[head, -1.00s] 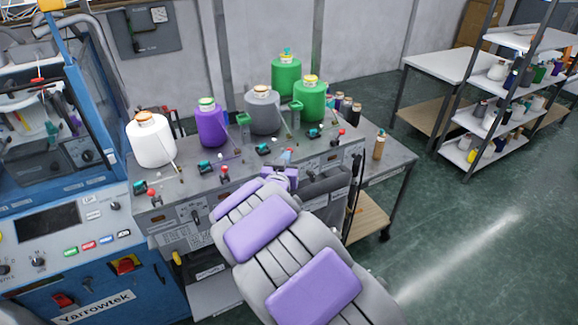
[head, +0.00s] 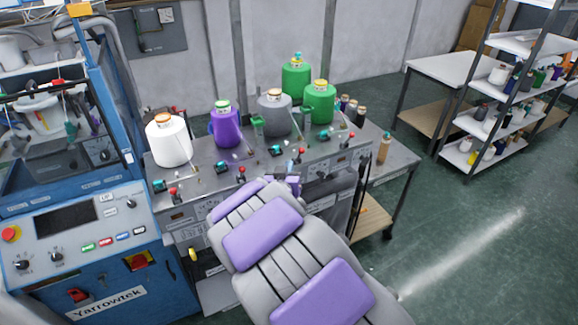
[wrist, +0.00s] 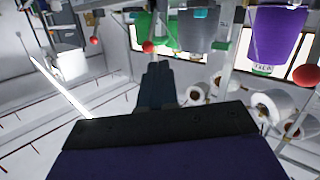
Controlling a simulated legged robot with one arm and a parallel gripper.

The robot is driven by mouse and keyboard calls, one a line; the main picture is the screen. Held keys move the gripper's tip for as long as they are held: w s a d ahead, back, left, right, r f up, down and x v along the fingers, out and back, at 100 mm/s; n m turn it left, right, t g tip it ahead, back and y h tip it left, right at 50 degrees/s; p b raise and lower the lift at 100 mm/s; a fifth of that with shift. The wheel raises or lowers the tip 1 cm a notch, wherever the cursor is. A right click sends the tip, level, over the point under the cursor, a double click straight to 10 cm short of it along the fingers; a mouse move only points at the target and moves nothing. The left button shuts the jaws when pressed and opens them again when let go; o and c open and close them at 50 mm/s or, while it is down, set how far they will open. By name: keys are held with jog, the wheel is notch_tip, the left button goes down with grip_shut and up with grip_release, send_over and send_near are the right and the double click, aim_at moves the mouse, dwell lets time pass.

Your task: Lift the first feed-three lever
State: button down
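Several red-knobbed levers stand along the front of the grey feed bench: a left one (head: 173,191), a middle one (head: 241,174) and a right one (head: 298,151). Labels are too small to read, so I cannot tell which is the feed-three lever. My gripper reaches the bench front just below the right lever; the arm mostly hides it in the head view. In the wrist view my gripper (wrist: 158,70) has its dark fingers together, nothing visible between them. One red knob (wrist: 148,47) appears just beyond the fingertips, contact unclear; another (wrist: 305,74) is at the right.
A blue machine (head: 90,230) adjoins the bench's left. A shelf rack (head: 512,85) stands right; the floor (head: 450,230) there is clear.

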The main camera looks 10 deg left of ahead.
jog(key=s+d+f+g+b, duration=0.2)
jog(key=s+d+g, duration=0.4)
jog(key=s, duration=0.9)
jog(key=s+d+f+g+y+b, duration=0.1)
jog(key=s+d+f+g+b, duration=0.2)
jog(key=s+d, duration=0.6)
jog(key=s+d+f+g+b, duration=0.3)
jog(key=s+d+g+b, duration=0.2)
jog(key=s, duration=1.8)
jog(key=d+g, duration=0.3)
jog(key=shift+d+m+g, duration=0.25)
jog(key=shift+m+g, duration=0.05)
jog(key=shift+g, duration=0.1)
